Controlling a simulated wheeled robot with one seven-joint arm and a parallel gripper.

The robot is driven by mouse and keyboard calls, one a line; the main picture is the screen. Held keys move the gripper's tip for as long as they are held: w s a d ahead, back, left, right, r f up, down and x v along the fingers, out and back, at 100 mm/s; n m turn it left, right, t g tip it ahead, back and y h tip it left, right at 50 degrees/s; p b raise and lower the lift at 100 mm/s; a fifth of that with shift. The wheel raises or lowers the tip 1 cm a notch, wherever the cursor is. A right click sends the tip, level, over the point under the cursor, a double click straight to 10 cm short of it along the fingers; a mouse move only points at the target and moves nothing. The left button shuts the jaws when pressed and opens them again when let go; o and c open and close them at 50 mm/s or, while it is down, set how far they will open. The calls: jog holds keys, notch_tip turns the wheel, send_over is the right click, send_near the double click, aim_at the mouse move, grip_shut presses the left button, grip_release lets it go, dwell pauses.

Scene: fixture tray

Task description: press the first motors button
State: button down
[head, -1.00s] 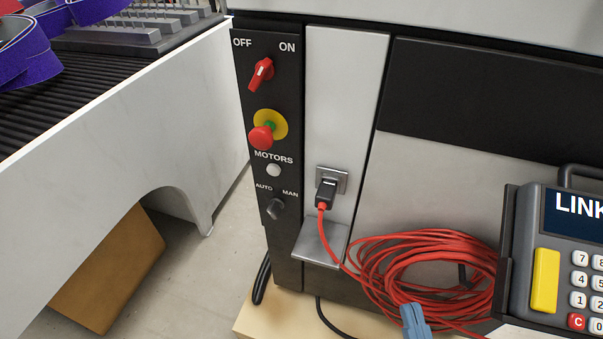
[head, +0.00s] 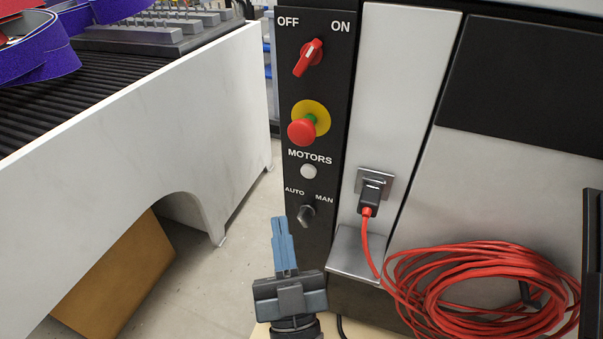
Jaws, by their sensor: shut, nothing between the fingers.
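The motors button (head: 308,171) is a small round white button on the black control panel (head: 318,90), just under the word MOTORS. My gripper (head: 280,222) is in the lower middle of the head view, its blue fingers shut together and empty, pointing up. Its fingertips appear below and a little left of the button, near the AUTO/MAN knob (head: 307,214). In the picture there is a gap between the fingertips and the button; the distance in depth is hard to tell.
Above the button are a red emergency stop (head: 302,131) on a yellow disc and a red OFF/ON switch (head: 308,58). To the right, a plug (head: 370,196) with a red cable leads to a coiled red cable (head: 480,285). A conveyor (head: 130,130) stands left.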

aim_at(308, 172)
jog(key=shift+w, duration=0.1)
jog(key=w+d+b, duration=0.3)
jog(key=w+b, duration=0.2)
jog(key=w, duration=0.3)
dwell(0.3)
jog(key=shift+w+d, duration=0.1)
jog(key=shift+w, duration=0.05)
dwell(1.9)
jog(key=shift+w+d+b, duration=0.1)
jog(key=shift+w+b, duration=0.2)
jog(key=shift+b, duration=0.05)
jog(key=shift+w+d+b, duration=0.15)
jog(key=shift+w+b, duration=0.15)
jog(key=shift+w, duration=0.1)
dwell(0.8)
jog(key=shift+s, duration=0.1)
jog(key=shift+s+a+p, duration=0.25)
jog(key=shift+s+p, duration=0.45)
